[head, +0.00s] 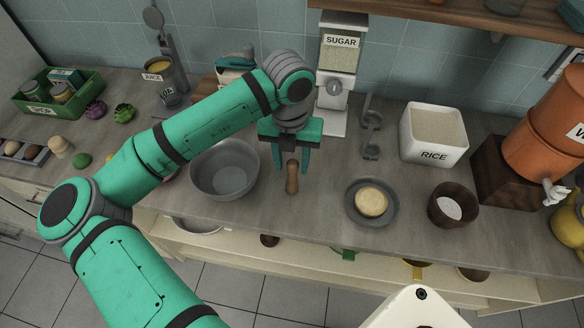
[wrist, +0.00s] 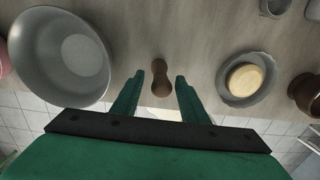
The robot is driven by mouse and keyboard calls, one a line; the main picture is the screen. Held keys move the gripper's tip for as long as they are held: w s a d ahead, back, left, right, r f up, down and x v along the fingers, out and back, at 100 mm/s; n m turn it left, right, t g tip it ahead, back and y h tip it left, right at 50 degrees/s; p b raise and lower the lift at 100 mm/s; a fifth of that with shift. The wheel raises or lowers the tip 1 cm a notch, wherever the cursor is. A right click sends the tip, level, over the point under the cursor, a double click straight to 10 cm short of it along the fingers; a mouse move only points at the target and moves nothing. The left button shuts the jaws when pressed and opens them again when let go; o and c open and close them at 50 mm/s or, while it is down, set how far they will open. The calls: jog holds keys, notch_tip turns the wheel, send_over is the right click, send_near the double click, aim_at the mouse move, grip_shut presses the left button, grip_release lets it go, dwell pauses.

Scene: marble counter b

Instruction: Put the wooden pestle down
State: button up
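The wooden pestle (head: 292,178) is on the counter (head: 325,205), to the right of the grey bowl (head: 224,170), and looks upright. My gripper (head: 292,168) is above and around it, with one green finger on each side. In the wrist view, the pestle (wrist: 160,78) shows between the two fingertips (wrist: 161,76), with a gap on both sides. The gripper is open and is not holding it. The pestle's upper end is partly hidden by the gripper in the head view.
To the right are a grey plate with a round yellowish item (head: 371,202), a dark bowl (head: 452,206) and the rice container (head: 433,135). The sugar dispenser (head: 338,70) stands behind. The counter's front edge is close in front of the pestle.

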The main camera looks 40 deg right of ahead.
notch_tip(320, 180, up, 8)
jog(key=shift+a+r, duration=0.1)
jog(key=shift+r, duration=0.15)
dwell(0.6)
